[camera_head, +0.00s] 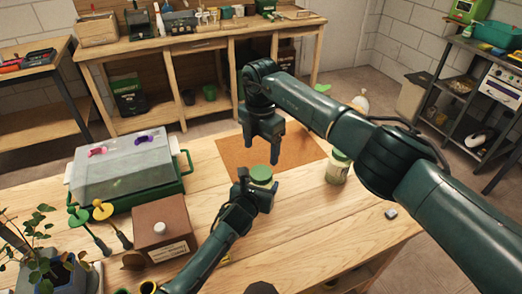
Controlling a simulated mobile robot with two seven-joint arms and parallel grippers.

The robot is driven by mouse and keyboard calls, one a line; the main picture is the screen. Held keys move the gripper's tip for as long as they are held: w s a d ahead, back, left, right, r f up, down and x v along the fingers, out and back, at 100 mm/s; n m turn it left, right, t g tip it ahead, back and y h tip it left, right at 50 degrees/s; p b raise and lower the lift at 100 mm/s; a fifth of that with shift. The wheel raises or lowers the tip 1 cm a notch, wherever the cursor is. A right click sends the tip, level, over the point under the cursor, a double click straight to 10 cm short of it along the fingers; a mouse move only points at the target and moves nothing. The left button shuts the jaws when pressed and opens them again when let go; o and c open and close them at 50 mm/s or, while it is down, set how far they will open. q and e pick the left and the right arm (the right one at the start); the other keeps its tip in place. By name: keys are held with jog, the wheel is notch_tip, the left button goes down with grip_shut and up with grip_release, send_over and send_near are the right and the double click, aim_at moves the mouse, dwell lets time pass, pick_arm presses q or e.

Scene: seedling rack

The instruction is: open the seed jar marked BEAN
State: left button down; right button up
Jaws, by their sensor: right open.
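A jar with a pale green lid (261,174) stands upright near the middle of the table, at the front edge of the brown mat. My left gripper (256,188) has its fingers around the jar's body from the front left and appears shut on it. The fingers hide most of the body, and no marking can be read. My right gripper (262,160) is open and empty, pointing down just above and behind the lid. A second jar (337,168) with a pale lid and a label stands to the right, its label too small to read.
The brown mat (285,150) lies behind the jar. A lidded clear propagator box (125,170) and a brown box with a knob (163,228) stand to the left. The table's front right is mostly clear.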

aim_at(261, 172)
notch_tip(261, 172, down, 8)
jog(key=shift+r, duration=0.1)
dwell(0.4)
jog(key=c, duration=1)
jog(key=n, duration=0.7)
jog(key=shift+r, duration=0.1)
jog(key=n, duration=0.6)
jog(key=o, duration=1.1)
jog(key=shift+c, duration=0.2)
